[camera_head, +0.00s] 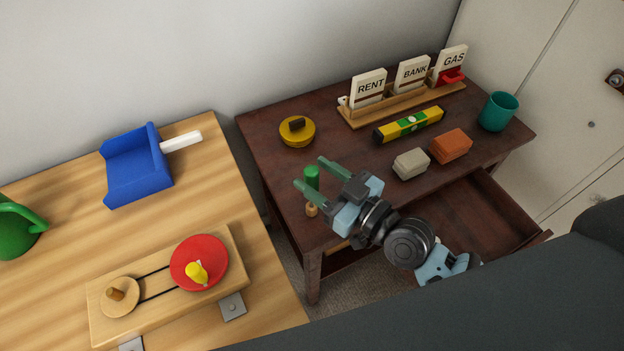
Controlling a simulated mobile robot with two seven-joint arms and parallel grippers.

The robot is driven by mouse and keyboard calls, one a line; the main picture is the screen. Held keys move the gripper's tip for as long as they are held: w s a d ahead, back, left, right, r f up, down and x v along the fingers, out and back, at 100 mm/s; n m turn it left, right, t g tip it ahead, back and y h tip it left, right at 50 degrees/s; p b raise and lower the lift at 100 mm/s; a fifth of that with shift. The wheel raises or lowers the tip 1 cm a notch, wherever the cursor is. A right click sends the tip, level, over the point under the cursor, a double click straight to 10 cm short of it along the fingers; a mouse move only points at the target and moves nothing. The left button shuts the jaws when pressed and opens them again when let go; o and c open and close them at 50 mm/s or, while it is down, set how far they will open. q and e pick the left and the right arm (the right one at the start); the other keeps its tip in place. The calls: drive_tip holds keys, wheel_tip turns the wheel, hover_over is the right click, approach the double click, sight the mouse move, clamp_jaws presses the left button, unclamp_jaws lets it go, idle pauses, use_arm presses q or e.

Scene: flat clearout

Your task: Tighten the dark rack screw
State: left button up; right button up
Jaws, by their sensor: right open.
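My right gripper (321,180) is open over the near left part of the dark wooden desk. A green upright cylinder (312,176) shows between its two fingers; I cannot tell whether they touch it. A small light-brown knob-like piece (311,209) is just below, near the desk's front edge. The wooden rack (400,103) stands at the back of the desk and holds cards marked RENT, BANK and GAS. A small whitish piece (343,101) is at its left end, and a red part (451,77) is near the GAS card. I cannot make out a dark screw. My left gripper is not in view.
On the desk (262,128) are a yellow round tin (297,131), a yellow-green level (409,125), grey (411,164) and orange (451,146) blocks, and a teal cup (498,111). A drawer (480,219) stands open. The left table holds a blue dustpan (135,170) and pulley board (218,264).

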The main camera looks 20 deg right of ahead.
drive_tip(key=x, duration=0.3)
drive_tip(key=shift+w+a+f, duration=0.2)
drive_tip(key=shift+w+a, duration=0.05)
drive_tip(key=shift+w, duration=0.05)
drive_tip(key=shift+c, duration=0.4)
drive_tip(key=c, duration=1)
